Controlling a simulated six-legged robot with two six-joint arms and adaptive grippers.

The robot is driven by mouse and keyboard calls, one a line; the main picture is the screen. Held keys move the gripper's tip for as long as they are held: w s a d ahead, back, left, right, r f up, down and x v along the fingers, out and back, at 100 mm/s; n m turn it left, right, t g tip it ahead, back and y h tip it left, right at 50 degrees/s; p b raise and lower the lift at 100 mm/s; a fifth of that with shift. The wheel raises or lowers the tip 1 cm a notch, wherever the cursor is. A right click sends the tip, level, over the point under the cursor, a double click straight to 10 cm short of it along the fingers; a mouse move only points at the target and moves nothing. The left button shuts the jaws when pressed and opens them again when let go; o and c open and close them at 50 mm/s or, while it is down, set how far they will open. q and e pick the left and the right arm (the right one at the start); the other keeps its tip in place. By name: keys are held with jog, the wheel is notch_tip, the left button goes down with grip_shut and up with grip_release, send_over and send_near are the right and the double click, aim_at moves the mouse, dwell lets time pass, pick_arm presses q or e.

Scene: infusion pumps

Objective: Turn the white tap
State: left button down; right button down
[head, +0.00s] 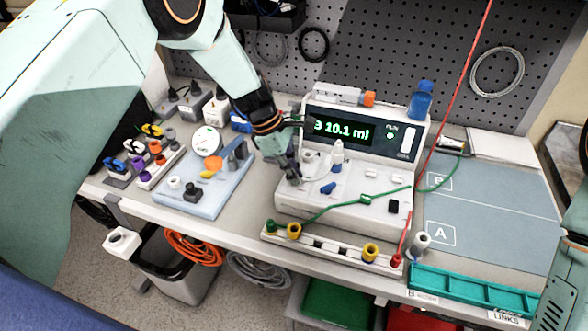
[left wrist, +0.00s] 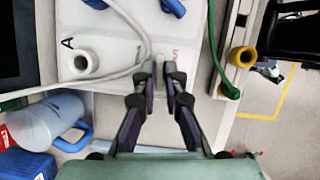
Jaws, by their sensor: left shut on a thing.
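In the left wrist view the fingers (left wrist: 165,72) are close together on a small pale part at the top face of the pump (left wrist: 115,25). This part appears to be the white tap, mostly hidden by the fingers. A blue tap (head: 328,188) lies to the right of the gripper. My right gripper is not in view.
A white port (left wrist: 84,62) marked A and a pale tube lie beside the fingers. A green cable (head: 340,206) crosses the pump front. A strip with coloured sockets (head: 330,246) runs in front. A light blue tray (head: 205,198) stands left; the grey mat (head: 490,215) is mostly clear.

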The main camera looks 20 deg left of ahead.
pick_arm(q)
jog(key=shift+f+m+g, duration=0.1)
jog(key=shift+m+g, duration=0.3)
jog(key=shift+m, duration=0.4)
jog(key=c, duration=1.4)
grip_release()
jog(key=shift+a, duration=0.1)
